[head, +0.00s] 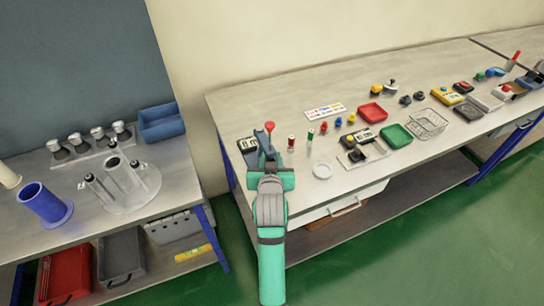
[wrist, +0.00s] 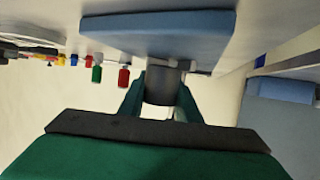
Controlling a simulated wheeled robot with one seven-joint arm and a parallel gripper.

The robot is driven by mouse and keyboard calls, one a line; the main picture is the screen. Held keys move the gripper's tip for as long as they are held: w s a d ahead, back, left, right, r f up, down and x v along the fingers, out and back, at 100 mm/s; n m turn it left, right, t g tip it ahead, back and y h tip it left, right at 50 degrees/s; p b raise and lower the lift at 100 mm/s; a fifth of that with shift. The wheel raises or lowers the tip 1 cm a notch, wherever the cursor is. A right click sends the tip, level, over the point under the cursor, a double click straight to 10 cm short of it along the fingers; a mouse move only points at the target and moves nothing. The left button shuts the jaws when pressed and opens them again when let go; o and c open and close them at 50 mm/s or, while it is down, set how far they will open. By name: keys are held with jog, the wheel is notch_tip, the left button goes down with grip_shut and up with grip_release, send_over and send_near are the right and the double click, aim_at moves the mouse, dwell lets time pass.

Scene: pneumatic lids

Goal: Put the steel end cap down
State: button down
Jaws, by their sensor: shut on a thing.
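My gripper (wrist: 162,98) is shut on a grey cylindrical piece, which I take for the steel end cap (wrist: 163,87); it sits between the two green fingers in the wrist view. In the head view my gripper (head: 268,156) is over the left end of the right bench, and the cap is hidden or too small to make out there. A blue-grey block (wrist: 158,34) lies just beyond the fingers in the wrist view. I cannot tell whether the cap touches it.
The left bench holds a blue cylinder (head: 45,203), a clear cylinder (head: 122,182) and a blue bin (head: 161,122). A gap separates the benches.

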jog(key=shift+s+a+f, duration=0.25)
jog(key=shift+a+f, duration=0.2)
jog(key=shift+f, duration=0.1)
jog(key=c, duration=1.5)
grip_release()
jog(key=shift+s+f, duration=0.1)
jog(key=shift+f, duration=0.05)
jog(key=shift+o, duration=1)
jog(key=shift+d, duration=0.25)
jog(key=shift+d+r, duration=0.15)
jog(key=shift+r, duration=0.05)
jog(key=shift+s, duration=0.1)
jog(key=v, duration=1.1)
jog(key=shift+s+r, duration=0.3)
jog(key=shift+r, duration=0.05)
